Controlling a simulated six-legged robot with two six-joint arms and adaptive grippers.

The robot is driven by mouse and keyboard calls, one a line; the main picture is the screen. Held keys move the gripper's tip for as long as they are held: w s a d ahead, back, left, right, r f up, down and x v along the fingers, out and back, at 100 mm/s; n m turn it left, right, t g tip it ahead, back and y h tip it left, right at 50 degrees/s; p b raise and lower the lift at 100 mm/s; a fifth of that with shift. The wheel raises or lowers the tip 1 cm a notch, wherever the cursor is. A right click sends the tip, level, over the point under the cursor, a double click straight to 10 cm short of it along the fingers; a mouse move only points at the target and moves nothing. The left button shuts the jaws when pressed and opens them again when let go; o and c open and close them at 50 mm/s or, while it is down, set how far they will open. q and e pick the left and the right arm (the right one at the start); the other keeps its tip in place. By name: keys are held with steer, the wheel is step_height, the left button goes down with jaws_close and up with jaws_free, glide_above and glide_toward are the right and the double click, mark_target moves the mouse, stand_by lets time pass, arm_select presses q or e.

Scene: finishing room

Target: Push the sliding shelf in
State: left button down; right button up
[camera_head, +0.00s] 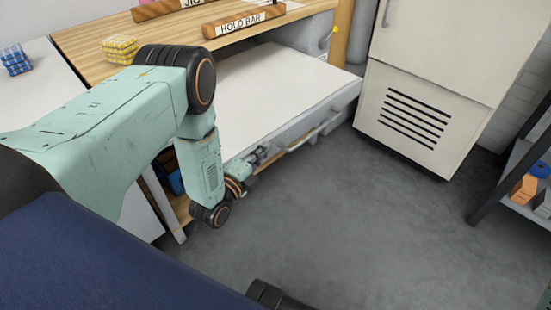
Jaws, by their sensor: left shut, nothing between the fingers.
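The sliding shelf (270,85) is a white panel that sticks out from under the wooden bench top (85,45). A long bar handle (315,132) runs along its grey front edge. My left arm comes in from the left and reaches down over the shelf's left part. My left gripper (258,156) is small in view, shut and empty, at the front edge near the handle's left end. I cannot tell whether it touches. My arm hides the shelf's left end. My right gripper is out of view.
Wooden bars, one labelled HOLD BAR (242,22), and yellow checked blocks (120,48) lie on the bench. A white cabinet (420,80) stands close to the shelf's right end. A rack (530,165) is at the far right. The grey floor (340,220) in front is clear.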

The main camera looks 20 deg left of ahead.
mark_target(222, 121)
arm_select(q)
steer(key=w+a, duration=0.2)
steer(key=a, duration=0.3)
steer(key=w+a+b, duration=0.1)
steer(key=w+a, duration=0.1)
steer(key=a, duration=0.4)
steer(key=w+a, duration=0.2)
steer(key=a, duration=0.4)
steer(key=shift+w, duration=0.1)
